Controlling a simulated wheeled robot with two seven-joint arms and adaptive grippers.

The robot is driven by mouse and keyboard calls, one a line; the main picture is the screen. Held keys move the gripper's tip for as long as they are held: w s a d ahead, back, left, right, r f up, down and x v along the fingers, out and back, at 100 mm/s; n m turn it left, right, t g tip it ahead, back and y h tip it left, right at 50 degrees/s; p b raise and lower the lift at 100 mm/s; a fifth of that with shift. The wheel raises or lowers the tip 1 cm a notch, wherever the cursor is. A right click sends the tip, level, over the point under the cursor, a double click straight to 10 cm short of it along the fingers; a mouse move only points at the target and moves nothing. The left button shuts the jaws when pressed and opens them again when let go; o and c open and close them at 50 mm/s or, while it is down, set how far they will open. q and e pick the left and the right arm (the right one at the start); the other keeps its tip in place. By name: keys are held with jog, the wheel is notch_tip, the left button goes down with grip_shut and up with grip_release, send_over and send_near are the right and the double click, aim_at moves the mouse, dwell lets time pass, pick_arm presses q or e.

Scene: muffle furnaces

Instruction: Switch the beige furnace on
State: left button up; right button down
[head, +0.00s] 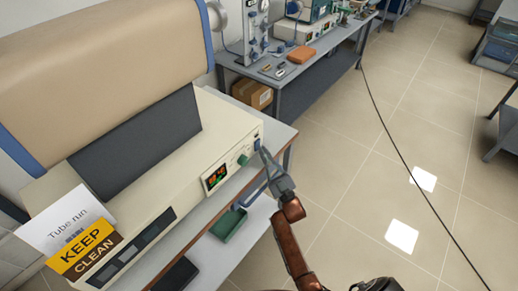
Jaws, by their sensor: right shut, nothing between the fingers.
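The beige furnace (120,60) fills the left of the head view, a large rounded body with blue end bands on a long cream base. On the base's front are a lit display (215,177) with red and green digits and a green knob (243,160) to its right. A small dark control (257,136) sits near the panel's right end. My right gripper (259,147) is shut and empty, with its tips at that end of the panel, close to the control. I cannot tell whether they touch it. My left gripper is not in view.
A "Tube run" paper (62,222) and a "KEEP CLEAN" sign (85,245) stand at the base's left. A green tray (229,224) lies on the lower shelf. Another bench (290,75) with equipment stands behind. A black cable (400,145) crosses the open tiled floor at right.

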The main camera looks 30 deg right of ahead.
dwell(0.4)
jog(key=shift+s+d+r+p, duration=0.1)
jog(key=shift+s+d+p, duration=0.1)
jog(key=shift+s, duration=0.15)
jog(key=shift+s+d+p, duration=0.1)
jog(key=shift+s+p, duration=0.1)
jog(key=shift+s, duration=0.1)
jog(key=s, duration=0.1)
jog(key=s+d+p, duration=0.1)
jog(key=s, duration=0.1)
jog(key=s+p, duration=0.1)
jog(key=shift+s+d+r, duration=0.3)
jog(key=shift+d, duration=0.1)
dwell(0.3)
